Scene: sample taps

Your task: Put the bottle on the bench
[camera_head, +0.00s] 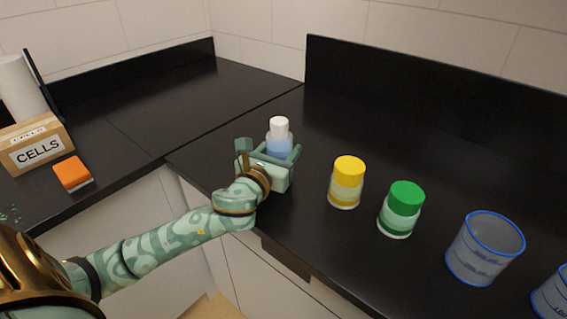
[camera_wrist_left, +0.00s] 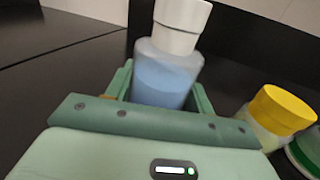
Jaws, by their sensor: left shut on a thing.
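The bottle (camera_head: 279,140) has a white cap and blue liquid. It is upright over the black bench (camera_head: 325,125) near the corner. My left gripper (camera_head: 278,152) is shut on the bottle, with one finger on each side. In the left wrist view the bottle (camera_wrist_left: 165,80) stands between the fingers of the gripper (camera_wrist_left: 160,95). Its base is hidden behind the gripper, so I cannot tell whether it touches the bench. My right gripper is not in view.
A yellow-capped jar (camera_head: 346,182), a green-capped jar (camera_head: 401,209) and a blue-rimmed beaker (camera_head: 485,248) stand to the right, with another beaker (camera_head: 554,293) at the edge. A CELLS box (camera_head: 37,146) and an orange block (camera_head: 72,173) are at left. Bench behind the bottle is clear.

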